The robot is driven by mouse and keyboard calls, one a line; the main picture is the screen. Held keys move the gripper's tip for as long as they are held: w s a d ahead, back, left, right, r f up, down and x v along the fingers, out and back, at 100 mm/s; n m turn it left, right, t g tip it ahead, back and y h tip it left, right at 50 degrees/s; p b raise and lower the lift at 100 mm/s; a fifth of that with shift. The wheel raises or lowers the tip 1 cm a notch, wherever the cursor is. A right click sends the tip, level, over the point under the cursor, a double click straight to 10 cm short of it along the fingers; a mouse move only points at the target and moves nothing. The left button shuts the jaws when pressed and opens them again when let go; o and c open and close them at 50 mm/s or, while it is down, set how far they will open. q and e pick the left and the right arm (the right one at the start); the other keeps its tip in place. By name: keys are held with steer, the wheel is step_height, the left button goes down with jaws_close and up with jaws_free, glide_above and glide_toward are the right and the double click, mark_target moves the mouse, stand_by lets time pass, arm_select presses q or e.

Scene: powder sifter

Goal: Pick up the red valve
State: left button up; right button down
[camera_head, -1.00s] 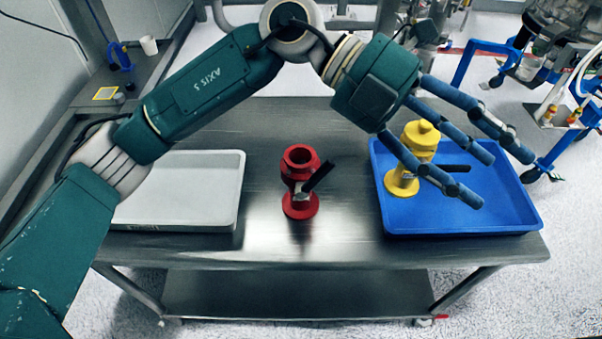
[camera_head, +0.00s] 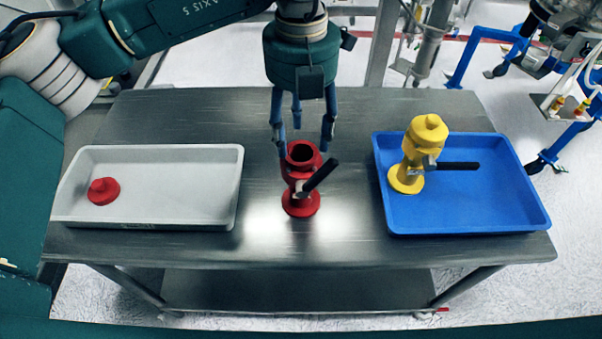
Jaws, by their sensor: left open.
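The red valve (camera_head: 299,201) stands upright on the metal table between two trays. It has an open round top and a black handle pointing up to the right. My left gripper (camera_head: 303,145) hangs down from above, open, with its blue fingers spread at and just behind the valve's top. Whether any finger touches the valve cannot be told. My right gripper is not in view.
A white tray (camera_head: 190,213) on the left holds a small red cap (camera_head: 103,191). A blue tray (camera_head: 480,212) on the right holds a yellow valve (camera_head: 421,150) with a black handle. The metal table (camera_head: 340,235) is bare around the red valve. Blue-framed equipment stands behind at right.

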mark_target(301, 152)
arm_select(q)
step_height(301, 152, down, 4)
steer(key=shift+r+p, duration=0.2)
steer(key=shift+p, duration=0.6)
steer(key=shift+f, duration=0.3)
jaws_close()
steer(key=shift+r, duration=0.1)
steer(key=shift+w, duration=0.1)
